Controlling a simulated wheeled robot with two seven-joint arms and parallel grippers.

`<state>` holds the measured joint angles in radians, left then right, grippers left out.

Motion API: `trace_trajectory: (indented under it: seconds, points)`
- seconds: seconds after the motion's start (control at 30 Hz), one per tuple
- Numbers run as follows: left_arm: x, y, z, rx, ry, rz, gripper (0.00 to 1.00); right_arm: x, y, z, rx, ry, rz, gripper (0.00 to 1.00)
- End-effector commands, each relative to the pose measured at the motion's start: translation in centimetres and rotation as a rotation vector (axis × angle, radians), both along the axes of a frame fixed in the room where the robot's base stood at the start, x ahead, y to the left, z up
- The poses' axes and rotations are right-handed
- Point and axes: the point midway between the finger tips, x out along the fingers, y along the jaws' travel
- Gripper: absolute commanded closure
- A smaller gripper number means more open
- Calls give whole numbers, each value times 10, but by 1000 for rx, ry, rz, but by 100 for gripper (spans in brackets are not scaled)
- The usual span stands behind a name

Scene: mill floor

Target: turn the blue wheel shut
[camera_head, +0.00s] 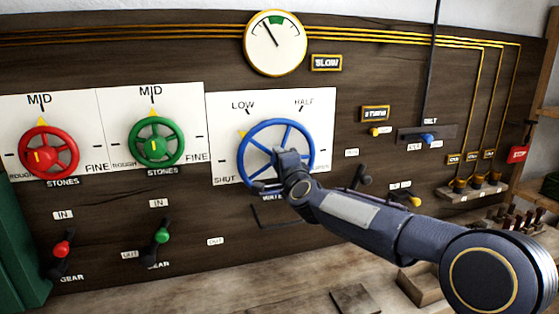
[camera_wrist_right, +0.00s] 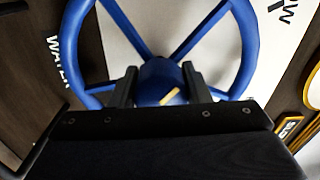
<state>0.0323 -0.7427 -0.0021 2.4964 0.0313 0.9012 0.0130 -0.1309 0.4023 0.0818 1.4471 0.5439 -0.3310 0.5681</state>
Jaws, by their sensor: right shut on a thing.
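The blue wheel (camera_head: 312,142) is mounted on a white plate (camera_head: 220,112) marked SHUT, LOW, HALF and OPEN. A yellow pointer (camera_head: 241,133) shows at the wheel's upper left, between LOW and SHUT. My right gripper (camera_head: 284,160) is at the wheel's centre and hides much of its hub. In the right wrist view, its two dark fingers (camera_wrist_right: 158,88) are on either side of the blue hub (camera_wrist_right: 160,76), which has a yellow mark (camera_wrist_right: 170,96). The gripper is shut on the hub. My left gripper is not in view.
A round gauge (camera_head: 275,43) above has its needle left of the green band, beside a SLOW sign (camera_head: 326,63). Red (camera_head: 72,150) and green (camera_head: 180,140) wheels are at left, with gear levers below. Small levers and switches are at right.

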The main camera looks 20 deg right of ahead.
Motion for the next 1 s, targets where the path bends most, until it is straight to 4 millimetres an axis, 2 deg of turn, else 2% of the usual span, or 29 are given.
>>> trace_trajectory:
  seconds: [0.5,0.7,1.0]
  points:
    - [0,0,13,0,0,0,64,0,1,-2,-465,-14,3,80]
    - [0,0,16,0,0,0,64,0,1,-2,-589,-18,3,80]
    - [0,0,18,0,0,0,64,0,0,-3,-685,-21,3,80]
